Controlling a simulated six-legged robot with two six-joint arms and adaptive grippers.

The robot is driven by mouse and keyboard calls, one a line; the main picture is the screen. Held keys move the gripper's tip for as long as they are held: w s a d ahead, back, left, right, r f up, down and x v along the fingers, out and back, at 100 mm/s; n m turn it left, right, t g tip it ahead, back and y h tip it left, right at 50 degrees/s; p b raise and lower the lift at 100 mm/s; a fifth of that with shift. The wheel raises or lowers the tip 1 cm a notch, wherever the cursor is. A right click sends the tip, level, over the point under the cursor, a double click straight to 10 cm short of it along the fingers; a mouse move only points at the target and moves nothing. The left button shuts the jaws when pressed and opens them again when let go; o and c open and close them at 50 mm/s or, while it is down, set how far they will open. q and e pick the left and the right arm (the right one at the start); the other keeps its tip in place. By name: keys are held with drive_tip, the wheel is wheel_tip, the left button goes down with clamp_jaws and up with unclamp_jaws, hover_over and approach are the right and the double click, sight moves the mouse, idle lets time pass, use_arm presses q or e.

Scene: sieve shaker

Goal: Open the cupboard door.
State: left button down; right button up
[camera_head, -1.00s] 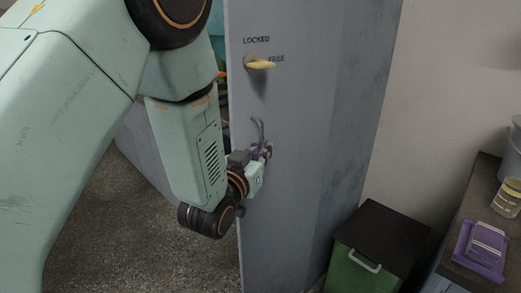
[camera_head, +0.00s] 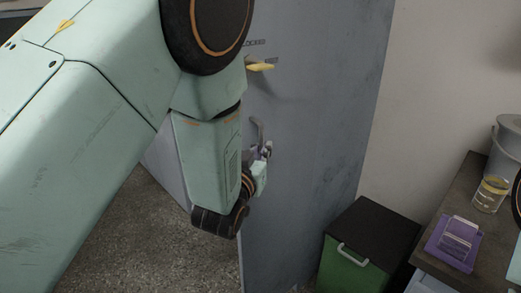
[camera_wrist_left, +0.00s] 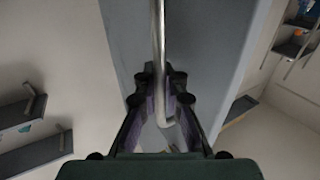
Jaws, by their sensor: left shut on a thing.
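The grey cupboard door (camera_head: 315,150) stands swung out, with floor showing between it and a grey side panel (camera_head: 168,170) to the left. Its bent metal handle (camera_head: 257,130) shows beside my left wrist. My left gripper (camera_head: 264,153) is at the handle, partly hidden by my own forearm. In the left wrist view, its fingers (camera_wrist_left: 161,98) are shut around the metal handle bar (camera_wrist_left: 158,35), with the door behind. My right gripper does not show.
A green bin (camera_head: 352,272) with a black lid stands close to the right of the door. A dark counter (camera_head: 438,205) at the right holds a purple device (camera_head: 455,243), a jar (camera_head: 490,194) and a grey bucket (camera_head: 505,150). Open floor lies left of the door.

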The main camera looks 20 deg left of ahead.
use_arm(q)
drive_tip(key=shift+s+f, duration=0.2)
drive_tip(key=shift+f, duration=0.05)
drive_tip(key=shift+a, duration=0.1)
drive_tip(key=c, duration=1.9)
unclamp_jaws()
drive_tip(key=o, duration=0.5)
drive_tip(key=shift+r, duration=0.2)
drive_tip(key=shift+w, duration=0.1)
drive_tip(key=shift+r, duration=0.1)
